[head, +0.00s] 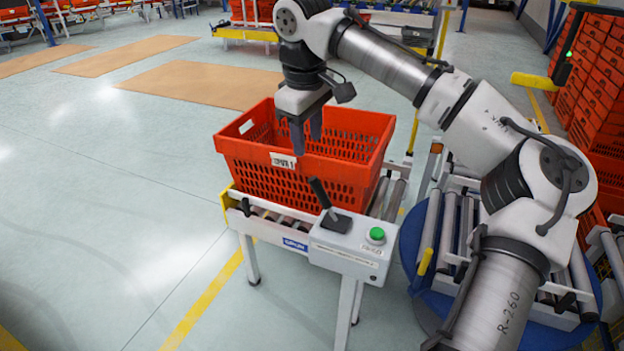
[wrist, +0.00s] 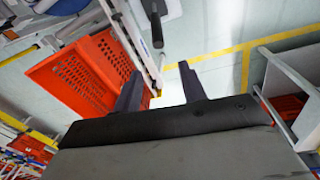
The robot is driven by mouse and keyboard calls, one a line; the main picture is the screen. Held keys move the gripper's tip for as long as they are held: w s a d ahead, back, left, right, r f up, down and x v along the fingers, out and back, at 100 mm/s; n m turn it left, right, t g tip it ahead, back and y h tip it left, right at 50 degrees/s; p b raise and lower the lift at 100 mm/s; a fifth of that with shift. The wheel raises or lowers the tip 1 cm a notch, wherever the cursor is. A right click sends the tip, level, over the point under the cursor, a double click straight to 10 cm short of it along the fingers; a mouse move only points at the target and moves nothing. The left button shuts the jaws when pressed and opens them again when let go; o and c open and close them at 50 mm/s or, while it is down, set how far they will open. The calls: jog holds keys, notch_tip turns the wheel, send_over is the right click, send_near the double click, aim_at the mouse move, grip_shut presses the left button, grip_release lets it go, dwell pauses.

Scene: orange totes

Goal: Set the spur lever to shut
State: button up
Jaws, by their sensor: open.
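The spur lever (head: 320,194) is a black handle on a grey control box (head: 345,245) at the front end of the short conveyor. It leans up and to the left in the head view. Its dark handle also shows at the top of the wrist view (wrist: 157,28), beyond the fingertips. I cannot read which lever setting is marked. My gripper (head: 308,145) points down with its fingers apart and empty. In the head view it appears over the front of the orange tote, above and apart from the lever. Its two fingers also show in the wrist view (wrist: 161,88).
The orange tote (head: 250,180) sits on the roller conveyor behind the lever. A green button (head: 376,235) is on the box, right of the lever. A blue round base (head: 430,295) with rollers stands at right. The floor at left is clear.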

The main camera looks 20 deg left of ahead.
aim_at(316, 179)
jog(key=f, duration=0.4)
jog(key=w+d+f, duration=0.1)
jog(key=f, duration=0.4)
jog(key=f+p, duration=0.1)
jog(key=f, duration=0.3)
jog(key=shift+w+d+f, duration=0.15)
jog(key=shift+d, duration=0.1)
grip_shut()
